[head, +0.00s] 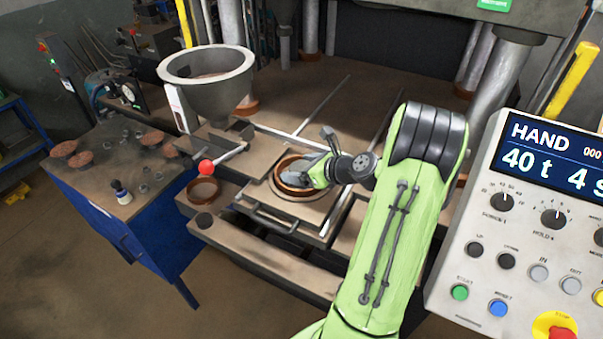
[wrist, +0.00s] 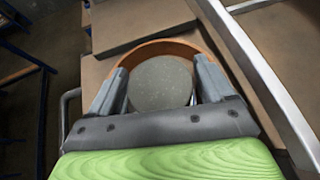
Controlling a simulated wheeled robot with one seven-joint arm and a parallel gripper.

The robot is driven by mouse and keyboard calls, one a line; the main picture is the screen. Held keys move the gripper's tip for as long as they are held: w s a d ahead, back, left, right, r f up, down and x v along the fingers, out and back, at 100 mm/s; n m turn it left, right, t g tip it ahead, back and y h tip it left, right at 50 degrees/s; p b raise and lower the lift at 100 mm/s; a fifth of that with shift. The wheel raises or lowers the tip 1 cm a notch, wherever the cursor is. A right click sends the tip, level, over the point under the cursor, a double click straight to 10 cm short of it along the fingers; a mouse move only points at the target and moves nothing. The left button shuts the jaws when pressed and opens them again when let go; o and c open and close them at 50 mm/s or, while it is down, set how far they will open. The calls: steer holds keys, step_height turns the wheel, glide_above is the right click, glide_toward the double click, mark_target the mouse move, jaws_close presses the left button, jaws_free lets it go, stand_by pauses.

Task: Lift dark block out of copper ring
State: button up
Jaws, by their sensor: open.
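The copper ring (head: 280,183) sits on a sliding plate in the middle of the press bench in the head view. In the wrist view the copper ring (wrist: 160,45) curves around the far side of the dark block (wrist: 160,84), a round grey-black piece with a flat top. My gripper (head: 312,175) is over the ring in the head view and hides the block there. In the wrist view my gripper (wrist: 160,90) is open, with one finger on each side of the block. I cannot tell whether the fingers touch it.
A grey hopper (head: 210,90) and a lever with a red ball (head: 206,167) stand left of the ring. Another copper ring (head: 203,190) lies at the left. A blue-sided table (head: 120,190) holds discs and a small bottle. A control panel (head: 530,220) is at the right.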

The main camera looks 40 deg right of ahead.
steer(key=shift+s+r, duration=0.1)
steer(key=shift+s, duration=0.05)
steer(key=shift+c, duration=0.4)
steer(key=c, duration=0.9)
steer(key=shift+o, duration=0.2)
step_height(320, 180, up, 10)
steer(key=shift+p, duration=1.1)
step_height(320, 180, up, 7)
steer(key=p, duration=0.9)
glide_above(302, 168)
steer(key=shift+b, duration=0.3)
